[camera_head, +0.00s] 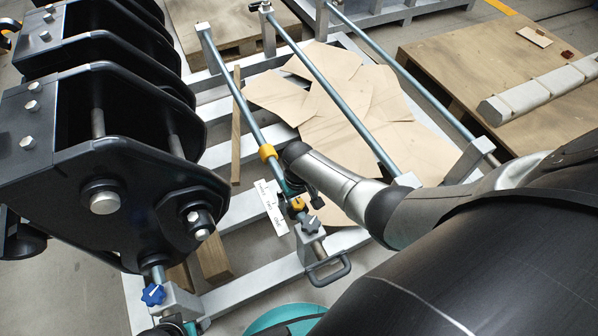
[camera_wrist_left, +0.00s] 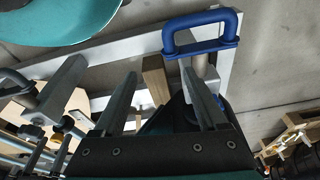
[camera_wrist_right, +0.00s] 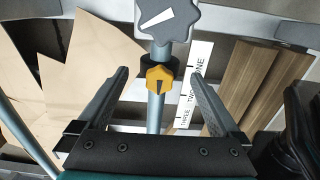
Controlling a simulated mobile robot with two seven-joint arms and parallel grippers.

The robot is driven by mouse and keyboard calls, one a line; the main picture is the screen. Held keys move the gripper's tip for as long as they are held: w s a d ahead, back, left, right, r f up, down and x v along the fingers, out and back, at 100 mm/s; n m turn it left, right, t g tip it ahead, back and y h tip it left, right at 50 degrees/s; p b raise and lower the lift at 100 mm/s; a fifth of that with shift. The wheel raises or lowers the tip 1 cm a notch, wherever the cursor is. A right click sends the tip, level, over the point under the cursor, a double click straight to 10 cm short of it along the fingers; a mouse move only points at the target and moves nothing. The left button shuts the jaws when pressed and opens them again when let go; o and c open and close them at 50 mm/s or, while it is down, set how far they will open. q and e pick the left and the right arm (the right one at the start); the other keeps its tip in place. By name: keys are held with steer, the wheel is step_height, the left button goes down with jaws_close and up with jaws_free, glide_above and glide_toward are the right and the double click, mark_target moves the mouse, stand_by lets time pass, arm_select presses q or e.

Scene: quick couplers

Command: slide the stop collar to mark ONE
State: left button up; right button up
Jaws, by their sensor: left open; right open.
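The stop collar (camera_head: 297,205) is a black ring with a yellow knob on a steel rod. In the right wrist view the collar (camera_wrist_right: 158,74) lies between my open fingers, apart from both. My right gripper (camera_wrist_right: 160,78) straddles the rod, empty; in the head view its own arm partly hides it. A white label strip (camera_head: 270,208) lies beside the rod; in the right wrist view the strip (camera_wrist_right: 201,50) reads ONE, TWO, THREE. The collar sits near the ONE end. My left gripper (camera_wrist_left: 158,75) is open and empty, with a blue handle (camera_wrist_left: 200,34) beyond its fingertips.
A grey knob clamp (camera_head: 311,225) holds the rod just past the collar, with a dark handle (camera_head: 330,271) beyond. A yellow collar (camera_head: 267,152) sits farther up the rod. Cardboard sheets (camera_head: 340,115) lie inside the metal frame. A blue knob (camera_head: 152,294) is at lower left.

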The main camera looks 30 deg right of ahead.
arm_select(q)
steer(key=shift+s+a+f+p, duration=0.2)
steer(key=shift+s+f+p, duration=0.15)
steer(key=shift+f, duration=0.35)
steer(key=shift+s+a+f+p, duration=0.15)
steer(key=shift+s+f+p, duration=0.15)
steer(key=shift+f, duration=0.35)
steer(key=shift+s+a+f+p, duration=0.25)
steer(key=shift+s+f, duration=0.15)
steer(key=shift+f, duration=0.3)
arm_select(e)
steer(key=shift+r, duration=1.45)
